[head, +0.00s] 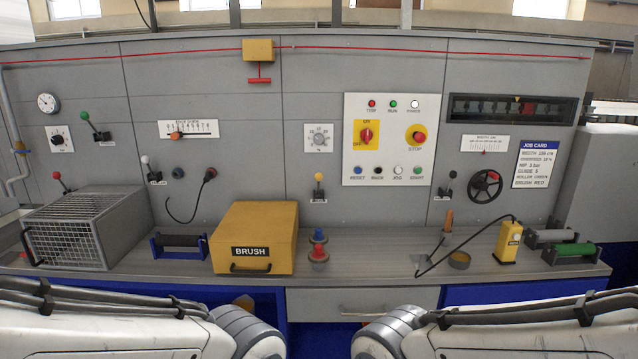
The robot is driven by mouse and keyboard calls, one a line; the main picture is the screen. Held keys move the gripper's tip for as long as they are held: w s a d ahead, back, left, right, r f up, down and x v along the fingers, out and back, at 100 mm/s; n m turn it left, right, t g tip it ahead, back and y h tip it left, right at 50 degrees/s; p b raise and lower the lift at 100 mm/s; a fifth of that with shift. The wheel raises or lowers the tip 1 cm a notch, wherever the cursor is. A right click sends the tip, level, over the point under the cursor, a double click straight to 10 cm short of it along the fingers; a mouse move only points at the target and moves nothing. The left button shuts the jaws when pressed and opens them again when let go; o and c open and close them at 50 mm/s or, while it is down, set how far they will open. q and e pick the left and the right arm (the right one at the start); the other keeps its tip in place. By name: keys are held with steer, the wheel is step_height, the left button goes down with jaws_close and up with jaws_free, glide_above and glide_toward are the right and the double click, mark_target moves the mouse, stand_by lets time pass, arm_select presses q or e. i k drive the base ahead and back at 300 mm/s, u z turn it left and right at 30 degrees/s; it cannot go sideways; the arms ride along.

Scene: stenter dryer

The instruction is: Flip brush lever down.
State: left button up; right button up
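Several small levers with ball knobs stand on the grey panel, and their labels are too small to read, so I cannot tell which is the brush lever. A yellow-knobbed lever (319,180) stands upright right of and above the yellow box marked BRUSH (253,239). A white-knobbed lever (148,165), a green-knobbed lever (90,122) and a red-knobbed lever (60,180) are on the left, their knobs up and tilted left. A black-knobbed lever (449,186) is on the right. My two arms cross the bottom edge; neither gripper shows.
A wire-mesh cage (85,228) and a blue roller stand (160,247) occupy the left counter. Red and blue knobbed pieces (319,246) stand beside the box. A yellow pendant (508,242) and rollers (570,250) are at right. The counter's middle right (365,268) is clear.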

mark_target(318, 177)
steer(key=u, duration=0.05)
steer(key=i, duration=1.35)
steer(key=z, duration=0.6)
